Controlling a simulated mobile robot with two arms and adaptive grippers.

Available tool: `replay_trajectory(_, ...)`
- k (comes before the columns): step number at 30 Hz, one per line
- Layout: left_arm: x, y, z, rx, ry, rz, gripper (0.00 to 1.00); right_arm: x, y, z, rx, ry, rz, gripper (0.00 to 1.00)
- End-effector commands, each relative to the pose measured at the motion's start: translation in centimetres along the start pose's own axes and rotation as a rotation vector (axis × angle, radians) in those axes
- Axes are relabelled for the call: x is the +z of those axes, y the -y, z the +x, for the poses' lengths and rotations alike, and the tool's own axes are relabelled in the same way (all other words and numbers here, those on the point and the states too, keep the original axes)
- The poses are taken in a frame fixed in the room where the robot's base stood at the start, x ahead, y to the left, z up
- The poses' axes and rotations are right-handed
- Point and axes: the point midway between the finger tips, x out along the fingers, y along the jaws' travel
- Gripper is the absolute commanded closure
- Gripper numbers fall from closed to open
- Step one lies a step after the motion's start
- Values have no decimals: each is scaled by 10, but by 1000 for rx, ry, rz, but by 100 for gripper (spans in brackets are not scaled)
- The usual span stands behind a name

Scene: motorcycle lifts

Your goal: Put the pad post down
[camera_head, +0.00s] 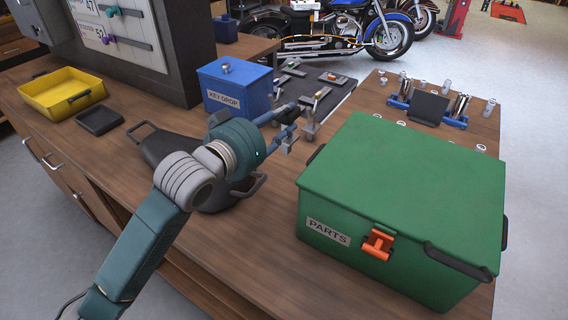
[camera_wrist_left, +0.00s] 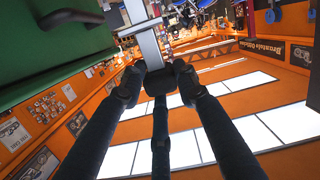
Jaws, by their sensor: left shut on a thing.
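The pad post (camera_head: 313,112) is a grey metal piece with a wider top, standing roughly upright in the head view. My left gripper (camera_head: 297,122) is shut on it, with its blue-grey fingers reaching in from the left. In the left wrist view the post (camera_wrist_left: 148,42) runs up from between the dark fingertips (camera_wrist_left: 158,80). It is over the bench near the front edge of the dark mat (camera_head: 335,95). I cannot tell whether its foot touches the bench. My right gripper is in neither view.
A green PARTS box (camera_head: 400,185) stands close to the right. A blue KEY DROP box (camera_head: 234,88) stands behind left. A dark handled tray (camera_head: 160,148) is under my left arm. A blue-based fixture (camera_head: 428,108) and several small metal pieces stand behind the green box.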

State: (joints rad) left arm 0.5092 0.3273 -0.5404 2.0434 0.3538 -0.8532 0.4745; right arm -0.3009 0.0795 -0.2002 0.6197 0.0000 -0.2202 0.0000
Motion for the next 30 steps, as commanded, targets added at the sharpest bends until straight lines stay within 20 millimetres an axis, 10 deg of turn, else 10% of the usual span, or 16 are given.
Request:
replay_trajectory(9,70,15,10,0,2,1,100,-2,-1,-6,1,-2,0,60)
replay_trajectory(30,121,27,19,2,-3,2,100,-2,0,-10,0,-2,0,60)
